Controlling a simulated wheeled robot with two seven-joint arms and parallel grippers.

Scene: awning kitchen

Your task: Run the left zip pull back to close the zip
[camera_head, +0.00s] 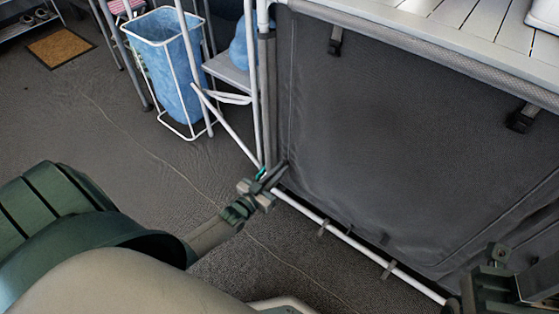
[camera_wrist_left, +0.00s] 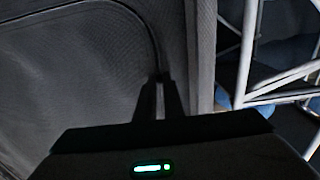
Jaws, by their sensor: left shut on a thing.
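The dark grey fabric panel (camera_head: 400,130) hangs below the slatted counter. In the left wrist view, the dark curved line of the zip (camera_wrist_left: 151,35) comes down along the panel (camera_wrist_left: 75,70) to my fingertips. My left gripper (camera_head: 279,172) is at the lower left corner of the panel, close to the white bottom rail. It also shows in the left wrist view (camera_wrist_left: 160,82), its fingers together at the end of the zip line. It is shut on the left zip pull, which the fingers hide. My right gripper (camera_head: 485,285) shows partly at the lower right; its fingertips are unclear.
A white bottom rail (camera_head: 340,235) runs along the panel's foot. White frame legs (camera_head: 258,90) stand left of the panel. A blue bag in a wire stand (camera_head: 165,60) and a grey step (camera_head: 225,72) are behind. The floor at left is mostly clear.

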